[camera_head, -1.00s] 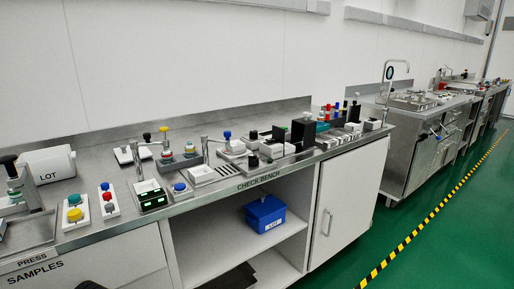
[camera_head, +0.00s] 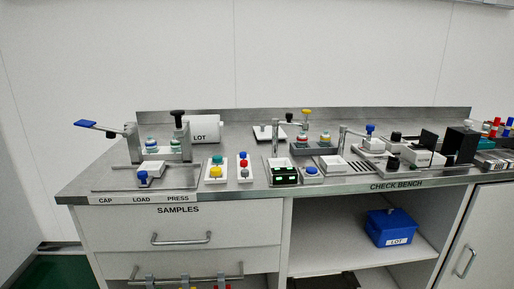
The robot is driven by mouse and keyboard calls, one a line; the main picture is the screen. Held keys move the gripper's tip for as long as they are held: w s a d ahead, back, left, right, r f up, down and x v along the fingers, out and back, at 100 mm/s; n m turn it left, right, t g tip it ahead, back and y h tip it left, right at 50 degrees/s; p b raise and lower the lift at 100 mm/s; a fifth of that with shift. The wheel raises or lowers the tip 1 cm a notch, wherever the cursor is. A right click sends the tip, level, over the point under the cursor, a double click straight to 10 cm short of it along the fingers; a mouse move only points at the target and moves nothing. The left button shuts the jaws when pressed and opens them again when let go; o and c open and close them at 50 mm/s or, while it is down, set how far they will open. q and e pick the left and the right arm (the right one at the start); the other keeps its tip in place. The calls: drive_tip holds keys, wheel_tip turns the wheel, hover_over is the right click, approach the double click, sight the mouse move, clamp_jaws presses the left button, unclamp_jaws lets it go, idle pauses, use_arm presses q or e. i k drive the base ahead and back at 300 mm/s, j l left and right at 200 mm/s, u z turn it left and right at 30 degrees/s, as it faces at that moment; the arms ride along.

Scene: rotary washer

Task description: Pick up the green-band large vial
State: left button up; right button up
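Two small vial-like pieces with bluish-green and white bands stand at the press on the left, one on the left (camera_head: 151,145) and one on the right (camera_head: 175,145). Two more small banded pieces stand on a dark grey block behind the middle of the bench, one on the left (camera_head: 302,138) and one on the right (camera_head: 325,138). All are too small for me to tell which, if any, is the green-band large vial. Neither of my grippers shows in this view.
A blue LOT bin (camera_head: 391,228) sits on the open shelf. Drawers (camera_head: 181,223) are below left.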

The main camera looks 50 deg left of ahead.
sight(176, 147)
drive_tip(key=u, duration=2)
drive_tip(key=i+j, duration=0.15)
drive_tip(key=j, duration=0.15)
drive_tip(key=i+j+z, duration=0.1)
drive_tip(key=j, duration=0.25)
drive_tip(key=i+j, duration=0.2)
drive_tip(key=j, duration=0.15)
drive_tip(key=i+z, duration=0.05)
